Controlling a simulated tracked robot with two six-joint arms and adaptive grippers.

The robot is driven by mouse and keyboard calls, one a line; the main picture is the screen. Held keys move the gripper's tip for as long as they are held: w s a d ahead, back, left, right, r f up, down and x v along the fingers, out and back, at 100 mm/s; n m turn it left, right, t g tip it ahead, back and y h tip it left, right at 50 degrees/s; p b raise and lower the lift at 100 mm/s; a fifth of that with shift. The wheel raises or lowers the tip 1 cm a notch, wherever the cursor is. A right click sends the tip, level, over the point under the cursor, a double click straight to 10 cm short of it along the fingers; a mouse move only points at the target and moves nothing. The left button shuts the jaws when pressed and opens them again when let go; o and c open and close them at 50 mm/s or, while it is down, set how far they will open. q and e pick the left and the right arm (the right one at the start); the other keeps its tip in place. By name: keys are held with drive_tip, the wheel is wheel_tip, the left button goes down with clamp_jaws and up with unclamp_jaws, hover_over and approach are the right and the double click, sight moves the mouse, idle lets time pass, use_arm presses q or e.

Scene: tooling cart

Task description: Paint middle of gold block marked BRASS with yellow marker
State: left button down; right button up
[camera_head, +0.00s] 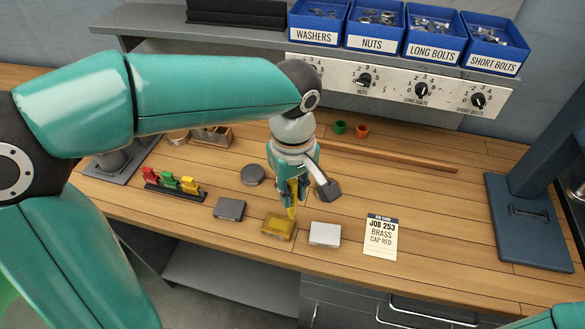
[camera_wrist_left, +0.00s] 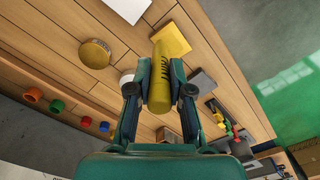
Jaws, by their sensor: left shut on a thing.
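My left gripper (camera_head: 290,195) is shut on the yellow marker (camera_wrist_left: 160,75), which points down between the fingers. In the head view the marker's lower end (camera_head: 291,213) is at the back right part of the gold block (camera_head: 278,228). I cannot tell whether the tip touches the block. The block also shows beyond the marker in the left wrist view (camera_wrist_left: 174,38). Any lettering on the block is not readable, and part of its top is hidden by the marker. My right gripper is out of view.
A dark grey block (camera_head: 229,209) lies left of the gold block and a white block (camera_head: 325,234) lies right. A job card (camera_head: 381,237) reads JOB 253, BRASS, CAP RED. A rack of red, green and yellow items (camera_head: 175,188) stands left. A round grey disc (camera_head: 253,174) lies behind.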

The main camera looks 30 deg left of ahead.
sight(292, 182)
use_arm(q)
drive_tip(key=shift+r+p, duration=1.3)
drive_tip(key=shift+r, duration=0.6)
